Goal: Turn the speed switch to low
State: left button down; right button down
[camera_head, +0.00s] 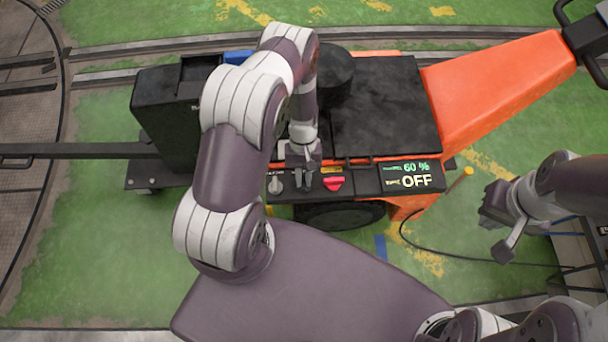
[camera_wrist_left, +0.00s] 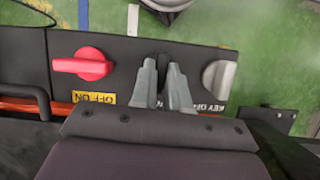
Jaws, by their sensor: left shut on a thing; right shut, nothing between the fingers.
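The control panel (camera_head: 360,180) is on the near side of the orange and black cart. It carries a grey knob (camera_head: 275,185), a red knob (camera_head: 333,183) and a lit display (camera_head: 408,176) reading "60 %" and "OFF". My left gripper (camera_head: 303,184) is at the panel between the two knobs. In the left wrist view its fingers (camera_wrist_left: 164,90) are shut on a small dark switch (camera_wrist_left: 163,62), mostly hidden by them. The red knob (camera_wrist_left: 84,64) and grey knob (camera_wrist_left: 218,78) stand apart on either side. My right gripper (camera_head: 490,210) is shut and empty, off to the right.
The cart's orange arm (camera_head: 495,82) reaches to the upper right. A black cable (camera_head: 450,256) runs over the green floor from the cart to the right. Rails (camera_head: 390,38) cross behind the cart.

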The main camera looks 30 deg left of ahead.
pick_arm(q)
jog(key=shift+n, duration=0.5)
jog(key=c, duration=1.1)
grip_release()
jog(key=p+v, duration=0.2)
jog(key=v, duration=1)
jog(key=shift+a+r+p, duration=0.2)
jog(key=shift+r+p, duration=0.1)
jog(key=shift+p, duration=0.05)
